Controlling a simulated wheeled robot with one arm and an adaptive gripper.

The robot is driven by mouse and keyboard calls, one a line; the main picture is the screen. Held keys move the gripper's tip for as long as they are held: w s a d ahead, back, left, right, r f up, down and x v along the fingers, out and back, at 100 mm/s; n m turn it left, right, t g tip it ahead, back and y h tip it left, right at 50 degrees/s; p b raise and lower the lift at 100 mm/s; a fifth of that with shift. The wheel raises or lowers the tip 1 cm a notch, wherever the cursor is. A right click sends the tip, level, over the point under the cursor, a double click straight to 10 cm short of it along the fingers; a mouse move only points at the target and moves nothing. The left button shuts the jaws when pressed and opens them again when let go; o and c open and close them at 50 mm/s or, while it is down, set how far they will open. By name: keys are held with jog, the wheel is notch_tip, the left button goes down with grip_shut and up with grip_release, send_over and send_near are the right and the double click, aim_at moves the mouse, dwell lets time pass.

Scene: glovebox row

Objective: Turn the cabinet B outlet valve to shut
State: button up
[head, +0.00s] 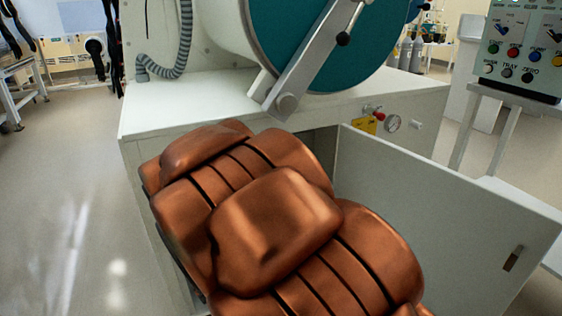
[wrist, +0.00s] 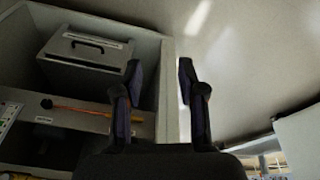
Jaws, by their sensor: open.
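I cannot pick out the outlet valve for certain. In the head view a small red knob (head: 379,116) sits on the white cabinet front, beside a yellow tag (head: 366,125) and a round gauge (head: 393,123). My gripper (wrist: 159,70) shows in the wrist view, open and empty, with its fingers in front of a cabinet's edge and pale floor. A thin orange rod (wrist: 85,109) with a dark end lies left of the fingers, apart from them; I cannot tell what it is. In the head view my arm hides much of the cabinet opening, and my gripper is out of sight.
The cabinet door (head: 440,190) stands open to the right. A teal round port (head: 300,40) with a diagonal bar (head: 315,58) is above. A grey box (wrist: 84,53) with a black handle sits inside the compartment.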

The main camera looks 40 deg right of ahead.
jog(key=w+d+t+h, duration=0.4)
jog(key=w+d+h, duration=0.3)
jog(key=w+d, duration=0.9)
jog(key=shift+w+d+r+n+t+h+b, duration=0.45)
jog(key=shift+d+r+h, duration=1.3)
jog(key=shift+d, duration=2.2)
jog(key=shift+w+d+r+n+t+h+b, duration=0.1)
jog(key=shift+d+r+n+h+b, duration=0.6)
jog(key=shift+d+r+h, duration=2.1)
jog(key=shift+w+d+r+n+t+h+b, duration=0.3)
jog(key=shift+d+r+n+h+b, duration=0.3)
jog(key=shift+d, duration=4.45)
grip_shut()
